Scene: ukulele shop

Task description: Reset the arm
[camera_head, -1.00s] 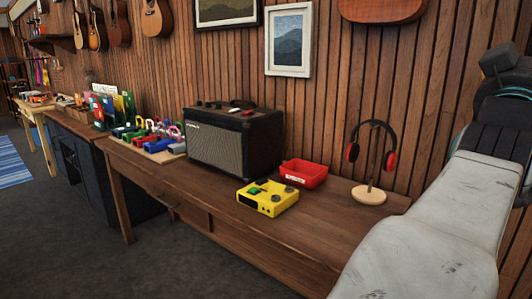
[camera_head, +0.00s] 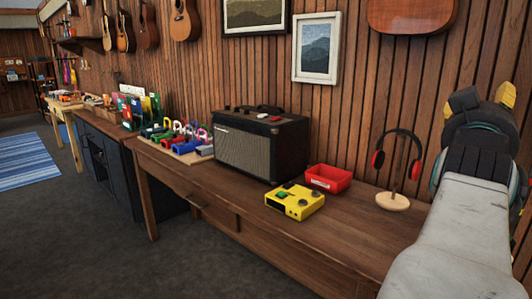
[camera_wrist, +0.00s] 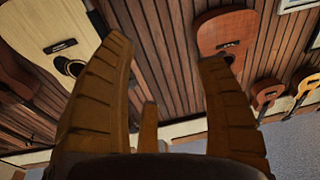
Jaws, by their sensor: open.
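My arm stands at the right edge of the head view, its pale link rising from the bottom. My gripper (camera_head: 484,98) is at its top, beside the plank wall, with yellow fingertips pointing up. In the wrist view, my gripper (camera_wrist: 166,50) shows its yellow-brown fingers spread wide apart. Nothing is between them. Behind them are the plank wall and hung guitars, seen tilted.
A wooden bench (camera_head: 335,236) runs along the wall, holding a black amplifier (camera_head: 262,144), a yellow pedal (camera_head: 295,201), a red tray (camera_head: 328,178) and a headphone stand (camera_head: 393,201). A guitar (camera_head: 412,14) hangs above. The floor (camera_head: 110,240) at left is clear.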

